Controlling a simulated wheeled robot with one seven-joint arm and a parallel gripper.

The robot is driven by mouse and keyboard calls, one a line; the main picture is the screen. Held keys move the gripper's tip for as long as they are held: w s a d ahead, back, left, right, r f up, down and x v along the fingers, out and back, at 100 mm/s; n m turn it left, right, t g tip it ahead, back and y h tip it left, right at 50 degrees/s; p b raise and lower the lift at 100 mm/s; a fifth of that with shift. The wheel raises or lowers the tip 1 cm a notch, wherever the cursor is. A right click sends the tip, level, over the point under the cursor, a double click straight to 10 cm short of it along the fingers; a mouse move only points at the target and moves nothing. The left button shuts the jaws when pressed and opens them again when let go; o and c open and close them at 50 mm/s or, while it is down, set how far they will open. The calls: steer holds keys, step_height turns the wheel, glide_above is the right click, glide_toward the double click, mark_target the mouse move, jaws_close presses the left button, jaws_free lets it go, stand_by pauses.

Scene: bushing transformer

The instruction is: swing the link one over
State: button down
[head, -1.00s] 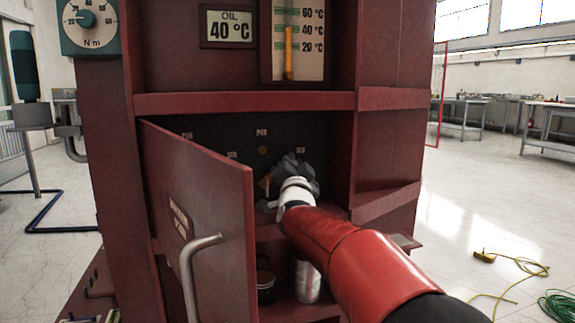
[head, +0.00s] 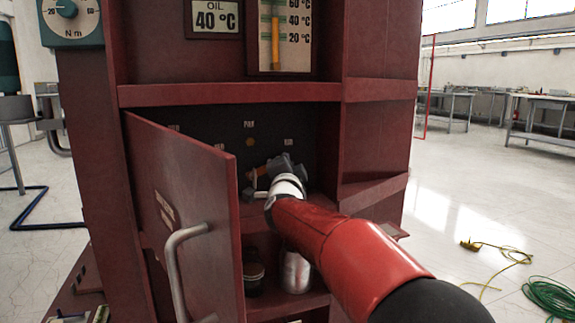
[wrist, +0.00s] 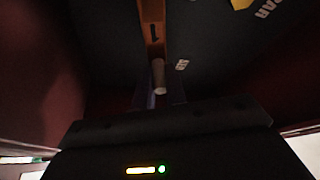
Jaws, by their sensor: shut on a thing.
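The link is best seen in the wrist view as a copper-coloured bar (wrist: 152,14) with a pale round handle (wrist: 159,72) at its near end. My gripper (wrist: 161,92) is shut on that handle, one finger on either side. In the head view my gripper (head: 262,185) is inside the red cabinet's open compartment, low in front of the dark back panel (head: 205,140). My wrist hides most of the link there. An orange stud (head: 250,142) and small white labels show on the panel above. Where the link's far end rests cannot be told.
The red door (head: 195,200) with its grey handle (head: 180,255) stands open left of my arm. The compartment's right wall (head: 328,150) is close on the right. A dark jar (head: 253,275) and a metal can (head: 295,270) stand on the shelf below.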

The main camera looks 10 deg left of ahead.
steer(key=shift+f, duration=0.15)
steer(key=c, duration=1.4)
jaws_free()
steer(key=shift+c, duration=0.2)
steer(key=v, duration=0.7)
steer(key=shift+s+b, duration=0.35)
steer(key=shift+d, duration=0.1)
